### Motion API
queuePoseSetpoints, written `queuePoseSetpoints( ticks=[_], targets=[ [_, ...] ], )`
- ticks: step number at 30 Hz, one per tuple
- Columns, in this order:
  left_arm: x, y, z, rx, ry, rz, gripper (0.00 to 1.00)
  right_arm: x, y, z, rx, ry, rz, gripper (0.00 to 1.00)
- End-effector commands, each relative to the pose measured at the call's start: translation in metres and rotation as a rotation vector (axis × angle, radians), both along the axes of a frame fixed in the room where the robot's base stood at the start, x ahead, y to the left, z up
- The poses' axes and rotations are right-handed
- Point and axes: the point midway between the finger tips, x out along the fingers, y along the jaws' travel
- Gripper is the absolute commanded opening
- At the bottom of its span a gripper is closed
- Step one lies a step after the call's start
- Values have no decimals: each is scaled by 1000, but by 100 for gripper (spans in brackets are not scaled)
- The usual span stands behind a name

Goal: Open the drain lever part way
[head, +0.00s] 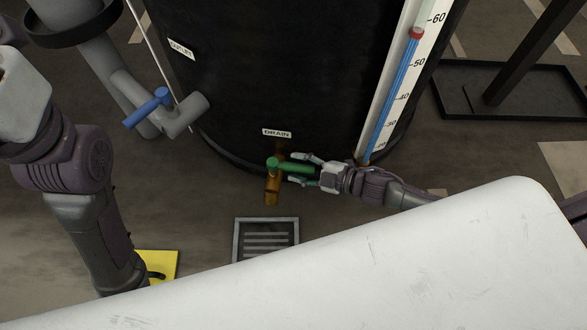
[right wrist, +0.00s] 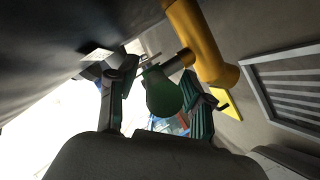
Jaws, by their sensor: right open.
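The drain valve (head: 272,190) is a brass body low on the front of the dark tank, under a "DRAIN" label (head: 277,133). Its green lever (head: 286,167) points right, roughly level in the head view. My right gripper (head: 302,168) reaches in from the right, open, with its fingers on either side of the lever. In the right wrist view, the lever's rounded green end (right wrist: 163,95) lies between the two fingers (right wrist: 158,78), and the brass valve body (right wrist: 202,45) is beyond. I cannot tell whether a finger touches the lever. My left gripper is out of view.
A blue-handled outlet valve (head: 150,107) on a grey pipe stands left of the drain. A floor grate (head: 266,239) lies below the drain. A level gauge (head: 397,90) with blue liquid runs up the tank at right. A yellow object (head: 160,262) is at lower left.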

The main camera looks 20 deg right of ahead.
Motion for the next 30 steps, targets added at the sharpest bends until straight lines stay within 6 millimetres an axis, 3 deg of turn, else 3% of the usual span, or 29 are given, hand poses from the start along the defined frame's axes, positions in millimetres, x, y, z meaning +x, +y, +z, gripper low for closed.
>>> queuePoseSetpoints(
  ticks=[6, 15, 24, 30],
  targets=[
    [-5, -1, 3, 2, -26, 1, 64, 11, 12, -5, -1, 0, 0, 50],
    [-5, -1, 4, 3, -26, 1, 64, 12, 13, -5, -2, 1, -1, 49],
    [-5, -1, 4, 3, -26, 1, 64, 12, 13, -5, -1, 1, 0, 0],
    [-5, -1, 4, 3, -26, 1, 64, 12, 13, -5, -1, 1, 0, 0]
  ],
)
